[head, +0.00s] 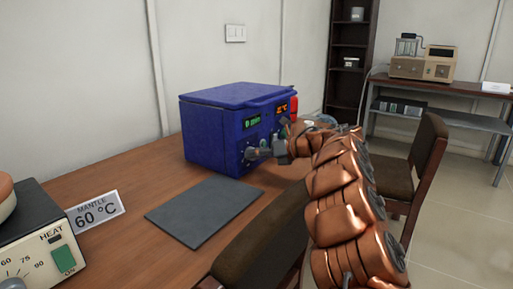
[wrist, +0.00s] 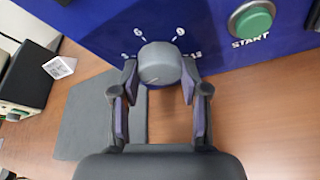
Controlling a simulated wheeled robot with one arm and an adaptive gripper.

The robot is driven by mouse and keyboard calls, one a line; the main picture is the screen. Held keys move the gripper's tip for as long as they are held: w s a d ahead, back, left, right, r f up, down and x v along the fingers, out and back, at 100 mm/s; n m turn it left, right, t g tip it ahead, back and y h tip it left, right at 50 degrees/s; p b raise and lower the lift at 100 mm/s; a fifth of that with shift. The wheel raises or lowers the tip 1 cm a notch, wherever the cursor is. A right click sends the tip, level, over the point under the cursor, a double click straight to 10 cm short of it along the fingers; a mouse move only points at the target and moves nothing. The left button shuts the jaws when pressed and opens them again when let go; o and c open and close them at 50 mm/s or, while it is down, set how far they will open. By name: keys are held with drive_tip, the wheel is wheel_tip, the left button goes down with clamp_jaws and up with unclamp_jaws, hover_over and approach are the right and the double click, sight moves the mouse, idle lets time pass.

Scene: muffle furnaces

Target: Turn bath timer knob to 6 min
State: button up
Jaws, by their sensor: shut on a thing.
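The bath is a blue box (head: 212,135) on the wooden table, with a green display, an orange display and controls on its front. The timer knob is a round grey dial (wrist: 159,63) on the blue panel in the wrist view, with white numbers around it, a 6 at upper left and a 12 at right. It also shows small in the head view (head: 250,154). My gripper (wrist: 160,76) has one finger on each side of the knob and is shut on it. I cannot clearly make out the knob's pointer.
A green START button (wrist: 253,20) is right of the knob. A dark grey mat (head: 204,211) lies before the bath. A heater (head: 38,240) and a "MANTLE 60 °C" sign (head: 95,212) stand at left. Chairs (head: 262,245) stand along the table's near side.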

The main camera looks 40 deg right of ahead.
sight(247, 127)
drive_tip(key=shift+m+y+p, duration=0.7)
drive_tip(key=shift+m+p, duration=0.3)
drive_tip(key=shift+p, duration=0.25)
drive_tip(key=o, duration=1.1)
drive_tip(key=shift+o, duration=0.2)
drive_tip(key=shift+r, duration=0.1)
wheel_tip(247, 127, up, 10)
drive_tip(key=shift+f, duration=0.1)
